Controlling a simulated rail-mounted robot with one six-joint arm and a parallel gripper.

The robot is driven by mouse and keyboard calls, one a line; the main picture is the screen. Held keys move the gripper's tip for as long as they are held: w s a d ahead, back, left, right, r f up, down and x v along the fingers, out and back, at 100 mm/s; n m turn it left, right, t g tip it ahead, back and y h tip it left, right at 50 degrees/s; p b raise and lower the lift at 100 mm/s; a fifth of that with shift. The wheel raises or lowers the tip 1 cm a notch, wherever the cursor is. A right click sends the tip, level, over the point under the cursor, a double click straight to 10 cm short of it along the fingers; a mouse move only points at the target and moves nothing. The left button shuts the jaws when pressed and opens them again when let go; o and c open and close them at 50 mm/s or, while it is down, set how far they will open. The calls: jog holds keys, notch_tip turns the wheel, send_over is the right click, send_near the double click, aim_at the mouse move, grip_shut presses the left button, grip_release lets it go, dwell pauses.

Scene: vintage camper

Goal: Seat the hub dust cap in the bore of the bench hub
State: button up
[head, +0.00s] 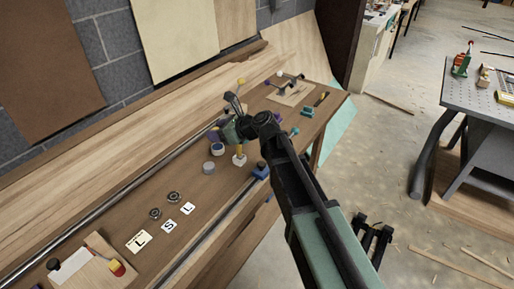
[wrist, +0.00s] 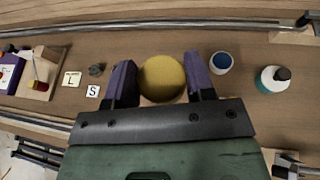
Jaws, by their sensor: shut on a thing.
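My gripper shows in the wrist view (wrist: 160,82) with its two purple fingers on either side of a round gold-yellow piece, which I take for the dust cap (wrist: 162,78). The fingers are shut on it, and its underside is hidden. In the head view my gripper (head: 218,132) is small and partly hidden by my arm, over the far part of the wooden bench. Two dark metal rings (head: 155,213) (head: 173,197) and a grey round piece (head: 208,170) stand on the bench; I cannot tell which, if any, is the bench hub.
White letter cards (head: 138,241) lie near the rings. A wooden board with a red-handled tool (wrist: 40,72) is at the left. A blue-topped white round container (wrist: 221,63) and a dark-capped bottle (wrist: 272,79) stand right of the cap. A metal rail (head: 120,200) runs along the back.

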jog(key=b, duration=1.6)
send_over(223, 181)
notch_tip(223, 181, down, 16)
jog(key=shift+r, duration=0.1)
notch_tip(223, 181, down, 5)
jog(key=b, duration=0.4)
jog(key=shift+r, duration=0.4)
jog(key=shift+f, duration=0.3)
jog(key=o, duration=0.9)
jog(key=shift+r, duration=0.1)
